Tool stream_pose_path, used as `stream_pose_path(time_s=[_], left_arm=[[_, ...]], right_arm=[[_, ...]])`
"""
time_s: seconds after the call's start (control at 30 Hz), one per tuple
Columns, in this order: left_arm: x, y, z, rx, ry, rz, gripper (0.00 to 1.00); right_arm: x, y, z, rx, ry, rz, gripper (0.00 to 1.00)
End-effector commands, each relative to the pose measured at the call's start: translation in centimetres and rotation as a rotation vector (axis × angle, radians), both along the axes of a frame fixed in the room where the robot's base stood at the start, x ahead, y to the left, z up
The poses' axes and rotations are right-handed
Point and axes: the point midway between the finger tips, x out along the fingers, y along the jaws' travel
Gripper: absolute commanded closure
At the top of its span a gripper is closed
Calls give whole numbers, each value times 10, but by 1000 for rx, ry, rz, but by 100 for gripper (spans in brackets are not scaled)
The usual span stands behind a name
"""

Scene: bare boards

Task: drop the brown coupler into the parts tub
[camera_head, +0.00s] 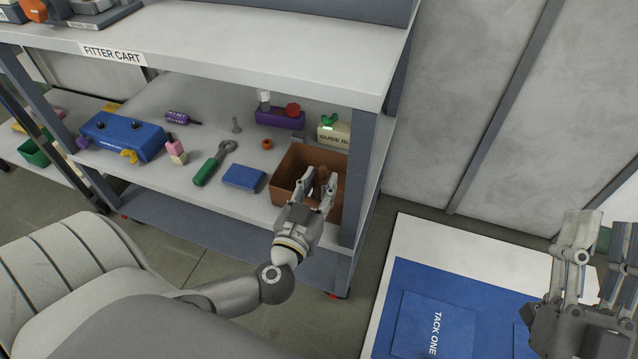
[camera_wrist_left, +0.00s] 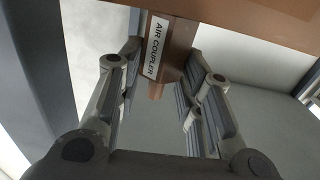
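The brown coupler (camera_head: 323,174) is between the fingers of my left gripper (camera_head: 321,182), over the brown parts tub (camera_head: 292,163) on the cart's middle shelf. In the left wrist view the coupler (camera_wrist_left: 175,50) carries an "AIR COUPLER" label and sits between the two finger pads of the left gripper (camera_wrist_left: 160,75), which look closed on its sides. A brown surface, likely the tub (camera_wrist_left: 235,12), crosses the top of that view. The tub's floor is partly hidden by my gripper. My right gripper (camera_head: 598,245) is at the right edge, open and empty.
A blue box (camera_head: 243,177) and a green-handled tool (camera_head: 214,163) lie left of the tub. A guide block (camera_head: 333,136) and a purple holder (camera_head: 280,119) stand behind it. The upper shelf (camera_head: 250,50) overhangs, and a cart post (camera_head: 358,175) stands just right.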

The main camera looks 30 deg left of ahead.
Motion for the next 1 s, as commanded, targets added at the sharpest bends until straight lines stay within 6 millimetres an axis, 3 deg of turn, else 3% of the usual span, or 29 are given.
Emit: stream_pose_path(time_s=[0.13, 0.57, 0.77, 1.0], left_arm=[[0, 0, 0, 0, 0, 0, 46], [-2, 0, 4, 0, 0, 0, 46], [-29, -7, 4, 0, 5, -1, 46], [-76, -18, 4, 0, 5, 1, 46]], right_arm=[[0, 0, 0, 0, 1, 0, 60], [-4, -1, 4, 9, -29, 0, 60], [13, 1, -17, -37, 127, -8, 60], [29, -1, -57, -100, 356, -21, 60]])
